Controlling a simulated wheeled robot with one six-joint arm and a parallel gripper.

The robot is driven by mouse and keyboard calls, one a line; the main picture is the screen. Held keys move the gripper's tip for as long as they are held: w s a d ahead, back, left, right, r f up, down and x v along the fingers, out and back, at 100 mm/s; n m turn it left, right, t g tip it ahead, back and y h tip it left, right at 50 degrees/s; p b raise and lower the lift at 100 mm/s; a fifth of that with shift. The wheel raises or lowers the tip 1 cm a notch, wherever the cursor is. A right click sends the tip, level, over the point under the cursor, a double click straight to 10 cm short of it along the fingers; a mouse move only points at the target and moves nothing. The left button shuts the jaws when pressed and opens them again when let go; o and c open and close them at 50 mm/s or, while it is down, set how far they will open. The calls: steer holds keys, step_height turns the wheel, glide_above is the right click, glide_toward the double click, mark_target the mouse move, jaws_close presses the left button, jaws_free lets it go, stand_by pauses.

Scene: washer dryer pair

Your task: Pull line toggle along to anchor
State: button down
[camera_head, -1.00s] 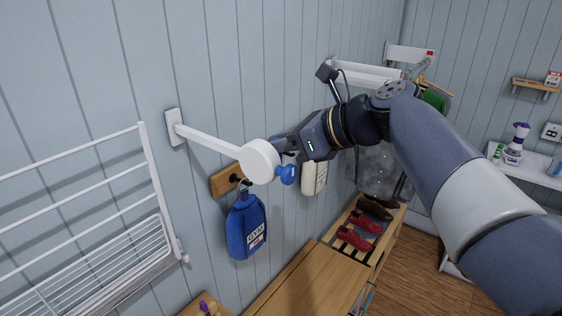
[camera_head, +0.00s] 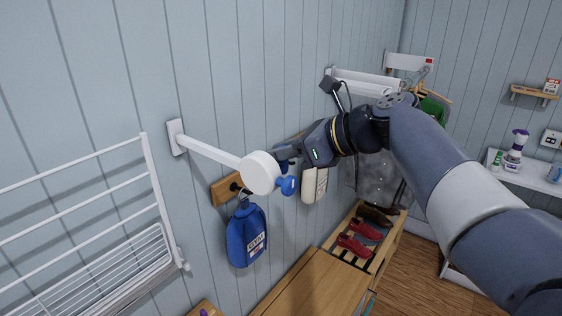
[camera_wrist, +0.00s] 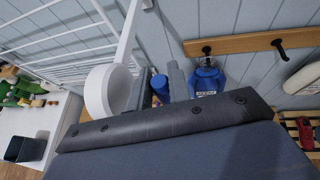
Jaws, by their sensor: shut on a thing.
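The blue toggle (camera_head: 288,186) sits at the right side of a round white reel (camera_head: 260,173), which hangs on the end of a white arm from the left wall. My gripper (camera_head: 284,166) is at the reel's right edge, shut on the toggle. In the wrist view, the toggle (camera_wrist: 159,84) shows between the two grey fingers, beside the white reel (camera_wrist: 110,90). No line can be made out. I cannot tell for certain which thing is the anchor; a white wall plate with a red mark (camera_head: 408,62) is far back.
A white drying rack (camera_head: 90,220) is at the left. A wooden bench (camera_head: 315,285) and a shoe rack lie below. Hanging clothes (camera_head: 372,170) are further along the wall.

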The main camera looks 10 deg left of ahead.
steer(key=w+d+p, duration=0.1)
steer(key=w, duration=0.1)
steer(key=w+d+p, duration=0.1)
steer(key=shift+w+d+r+p, duration=0.15)
steer(key=shift+w+r+p, duration=0.05)
steer(key=shift+w+p, duration=0.2)
steer(key=w, duration=0.1)
steer(key=w+d, duration=0.1)
steer(key=w, duration=0.1)
steer(key=shift+d+f, duration=0.2)
steer(key=shift+d, duration=0.15)
steer(key=shift+w+d, duration=0.6)
steer(key=shift+w, duration=0.45)
steer(key=shift+w+d, duration=1)
steer(key=shift+w, duration=0.7)
steer(key=shift+w+d, duration=1)
steer(key=shift+w, duration=0.65)
steer(key=shift+w+d, duration=1)
steer(key=shift+w, duration=0.7)
steer(key=shift+r, duration=0.1)
